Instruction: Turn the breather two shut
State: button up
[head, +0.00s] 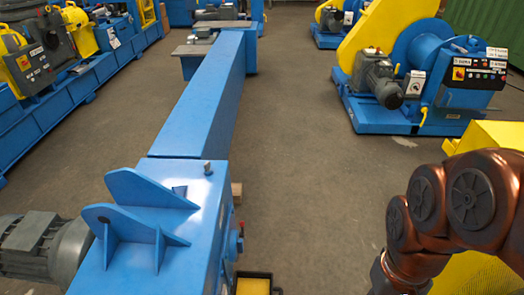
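A blue drive housing (203,222) stands at the lower middle, with two upright triangular fins on top. A small grey fitting (208,168) stands on its top near the far right corner. A small red-tipped fitting (241,227) sticks out of its right side. No label shows on either, so I cannot tell which is breather two or whether it is open or shut. My copper-coloured arm comes in at the lower right, apart from the housing. My gripper is outside the picture.
A long blue beam (205,90) runs away from the housing. A grey motor (38,247) joins its left side. A black tray with yellow contents (253,285) sits at its lower right. A winch machine (420,75) stands at upper right. Grey floor (305,165) between is clear.

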aim_at(206, 166)
jog(key=z, duration=0.95)
jog(key=i, duration=2.3)
jog(key=u, duration=4.1)
jog(key=i, duration=0.55)
jog(key=u, duration=0.05)
